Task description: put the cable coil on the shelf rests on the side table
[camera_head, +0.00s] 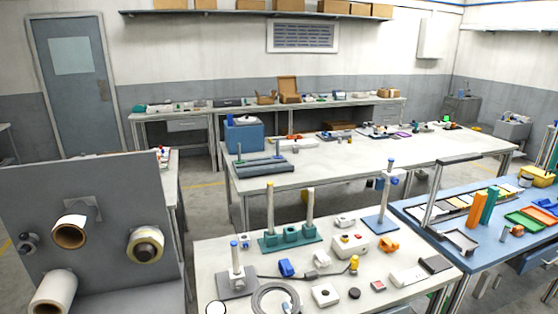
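A grey ring-shaped coil (275,301), which looks like the cable coil, lies flat at the front edge of the near white table (215,262). The bottom of the picture cuts it off. A thin dark cable runs near it toward a yellow-tipped part (354,264). I cannot tell for sure which things are the shelf rests. A grey frame with a flat foot (460,241) stands on the blue table (510,258) at the right. Neither of my grippers is in view.
Posts on a green base (290,238), a grey-based post (236,278) and several small parts crowd the near table. A grey panel with rolls (100,195) stands at left. Orange and teal bars (482,208) and trays occupy the blue table. A long white table (330,174) stands behind.

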